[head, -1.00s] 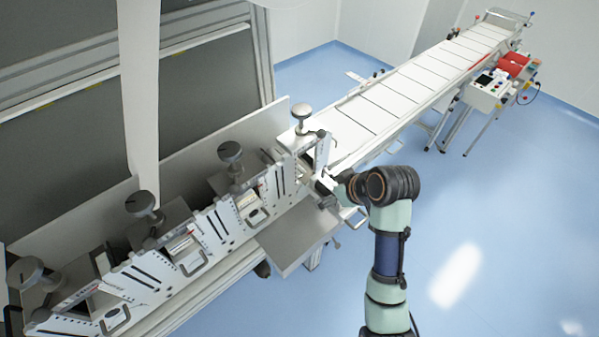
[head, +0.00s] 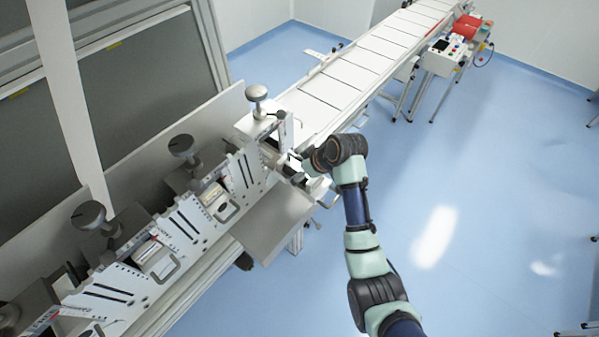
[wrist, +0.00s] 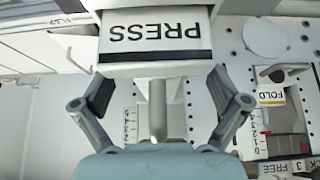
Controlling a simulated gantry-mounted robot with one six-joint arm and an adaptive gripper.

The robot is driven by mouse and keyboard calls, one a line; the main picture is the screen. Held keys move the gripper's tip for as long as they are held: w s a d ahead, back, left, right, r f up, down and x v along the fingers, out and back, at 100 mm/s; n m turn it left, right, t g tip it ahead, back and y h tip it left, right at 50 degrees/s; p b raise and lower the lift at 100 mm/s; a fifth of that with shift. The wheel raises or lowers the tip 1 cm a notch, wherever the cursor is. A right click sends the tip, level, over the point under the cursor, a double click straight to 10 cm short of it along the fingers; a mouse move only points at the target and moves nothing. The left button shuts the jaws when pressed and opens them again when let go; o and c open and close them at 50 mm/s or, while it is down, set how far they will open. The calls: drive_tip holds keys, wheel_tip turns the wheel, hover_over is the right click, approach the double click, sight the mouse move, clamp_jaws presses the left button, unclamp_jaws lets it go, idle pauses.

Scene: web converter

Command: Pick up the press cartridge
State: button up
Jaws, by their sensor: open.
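The press cartridge (wrist: 155,48) is a pale block with a white label reading PRESS, upside down in the wrist view, at the top centre. A grey bar-like handle (wrist: 157,108) sticks out from below it toward my gripper. My gripper (wrist: 160,92) is open, with one finger on each side of the handle and visible gaps between. The fingertips are close to the cartridge's front edge; I cannot tell whether they touch it. In the head view my gripper (head: 300,165) is at the end station of the converter, and the cartridge is largely hidden there.
Several stations with round knobs (head: 181,145) line the converter. The conveyor (head: 345,75) runs to the back right. Blue floor at right is clear.

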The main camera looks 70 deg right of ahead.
drive_tip(key=c, duration=1.7)
drive_tip(key=shift+o, duration=0.2)
wheel_tip(320, 180, up, 10)
drive_tip(key=shift+d+r+p, duration=0.1)
drive_tip(key=shift+p, duration=0.2)
